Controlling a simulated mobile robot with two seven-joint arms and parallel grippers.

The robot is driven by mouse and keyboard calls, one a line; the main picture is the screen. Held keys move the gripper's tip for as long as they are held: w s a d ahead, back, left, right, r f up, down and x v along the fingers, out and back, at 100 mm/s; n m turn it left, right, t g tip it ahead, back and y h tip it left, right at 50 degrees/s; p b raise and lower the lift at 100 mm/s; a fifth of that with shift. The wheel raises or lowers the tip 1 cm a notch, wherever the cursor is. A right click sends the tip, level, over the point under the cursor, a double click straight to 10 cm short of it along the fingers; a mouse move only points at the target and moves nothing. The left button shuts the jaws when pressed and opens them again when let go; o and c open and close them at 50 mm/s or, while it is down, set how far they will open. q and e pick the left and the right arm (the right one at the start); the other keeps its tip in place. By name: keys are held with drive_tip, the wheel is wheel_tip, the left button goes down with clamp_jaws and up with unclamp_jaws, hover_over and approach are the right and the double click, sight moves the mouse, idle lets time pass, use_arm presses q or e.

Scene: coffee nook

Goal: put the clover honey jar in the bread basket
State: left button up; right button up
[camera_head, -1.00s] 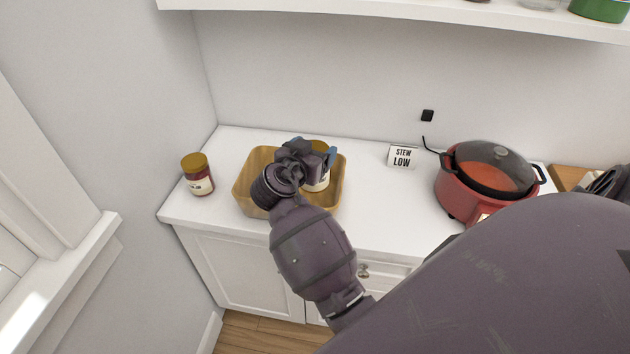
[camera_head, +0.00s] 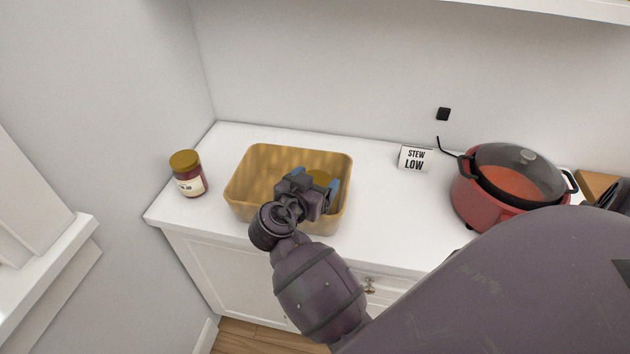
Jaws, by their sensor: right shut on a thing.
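The bread basket (camera_head: 240,200) is a tan, open box on the white counter. My right gripper (camera_head: 319,183) is over the right part of the basket, its blue-tipped fingers shut on a jar with a gold lid, which I take for the clover honey jar (camera_head: 321,177). Only the lid shows; the gripper hides the body and label. The jar is down within the basket's walls, but I cannot tell whether it touches the floor. My left gripper is not in view.
A dark red jar with a gold lid (camera_head: 187,173) stands left of the basket.

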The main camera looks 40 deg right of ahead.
drive_tip(key=shift+a+f, duration=0.1)
drive_tip(key=shift+f, duration=0.15)
drive_tip(key=o, duration=1.5)
drive_tip(key=shift+o, duration=0.2)
